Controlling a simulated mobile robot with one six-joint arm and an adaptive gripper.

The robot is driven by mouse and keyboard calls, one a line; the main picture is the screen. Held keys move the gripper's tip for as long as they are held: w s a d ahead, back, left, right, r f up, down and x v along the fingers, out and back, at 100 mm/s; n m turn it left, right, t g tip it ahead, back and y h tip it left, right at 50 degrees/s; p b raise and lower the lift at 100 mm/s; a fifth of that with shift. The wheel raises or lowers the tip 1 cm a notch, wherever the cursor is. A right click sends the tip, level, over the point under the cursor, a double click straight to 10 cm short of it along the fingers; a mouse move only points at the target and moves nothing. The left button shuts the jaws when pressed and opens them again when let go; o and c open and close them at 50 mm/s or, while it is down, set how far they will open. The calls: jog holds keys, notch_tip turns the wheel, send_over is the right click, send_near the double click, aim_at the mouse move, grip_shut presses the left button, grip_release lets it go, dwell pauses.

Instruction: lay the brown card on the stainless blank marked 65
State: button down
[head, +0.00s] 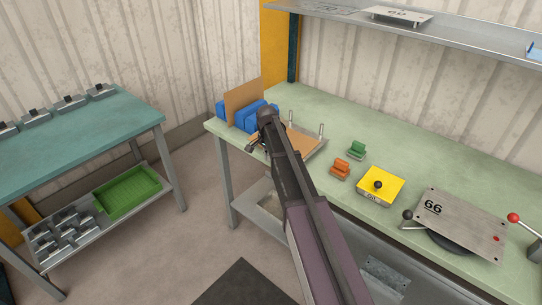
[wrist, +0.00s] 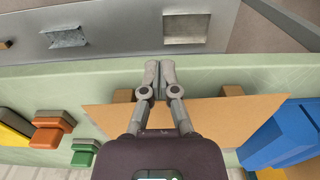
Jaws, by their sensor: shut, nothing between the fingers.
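A flat brown card (head: 303,142) lies on the green bench, partly hidden by my arm. It also shows in the wrist view (wrist: 222,118), with small brown blocks at its edge. A second brown sheet (head: 243,98) stands upright among blue blocks. I cannot tell which is the task's card. My gripper (head: 257,148) is shut and empty at the bench's front edge; in the wrist view its fingertips (wrist: 160,73) meet beyond the flat card's edge. A metal plate marked 66 (head: 465,217) lies at the right. Another plate (head: 398,16) is on the shelf, its mark unclear. I read no 65.
Blue blocks (head: 255,112) stand left of the flat card, with upright pins beside it. Orange (head: 341,168) and green (head: 357,150) blocks and a yellow box (head: 380,187) stand to its right. A red-knobbed lever (head: 514,218) is near the 66 plate.

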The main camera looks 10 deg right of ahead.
notch_tip(320, 180, up, 9)
jog(key=p, duration=0.8)
jog(key=shift+f, duration=0.2)
jog(key=s+a+f+n+b, duration=0.1)
jog(key=s+n, duration=0.9)
jog(key=s, duration=1.7)
jog(key=shift+s+a+f+n+b, duration=0.15)
jog(key=shift+a+f+n+b, duration=0.25)
jog(key=shift+a+b, duration=0.05)
jog(key=shift+a, duration=0.15)
